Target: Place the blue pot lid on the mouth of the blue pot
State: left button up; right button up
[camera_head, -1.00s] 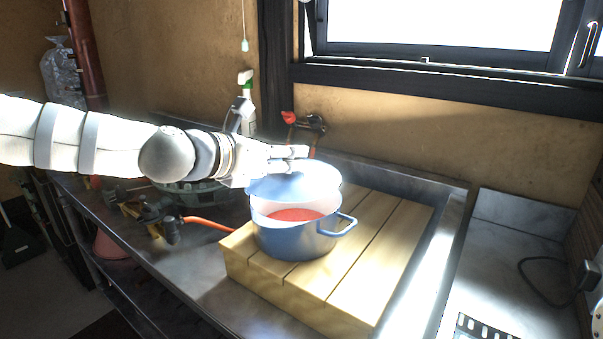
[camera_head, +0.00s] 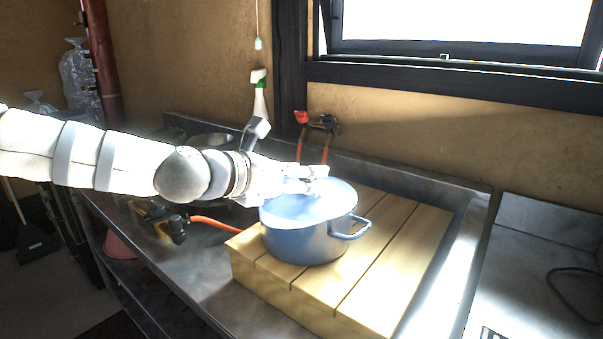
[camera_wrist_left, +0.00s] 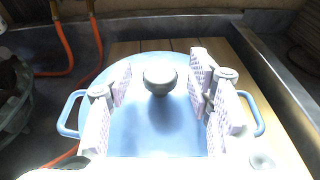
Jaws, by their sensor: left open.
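The blue pot (camera_head: 305,246) stands upright on the wooden slatted board, and its side handles show in the left wrist view (camera_wrist_left: 258,116). The blue lid (camera_head: 315,207) lies over the pot's mouth and hides the inside. In the left wrist view the lid (camera_wrist_left: 180,130) looks roughly centred between the pot handles, with its dark round knob (camera_wrist_left: 160,78) on top. My left gripper (camera_head: 316,178) is just above the lid. Its pale padded fingers (camera_wrist_left: 161,88) are open on either side of the knob, apart from it. My right gripper is not in view.
The wooden board (camera_head: 395,250) has free room right of the pot. An orange hose (camera_head: 213,222) runs up to its left edge. A spray bottle (camera_head: 260,98) and a red-handled tap (camera_head: 318,123) stand behind the arm. The metal sink edge (camera_head: 455,250) is at right.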

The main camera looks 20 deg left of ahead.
pick_arm(q)
jog(key=p+v, duration=0.3)
jog(key=v, duration=0.8)
jog(key=shift+s+a+p, duration=0.2)
jog(key=shift+s+p, duration=0.15)
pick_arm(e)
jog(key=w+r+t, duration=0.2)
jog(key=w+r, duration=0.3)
pick_arm(q)
jog(key=shift+r, duration=0.15)
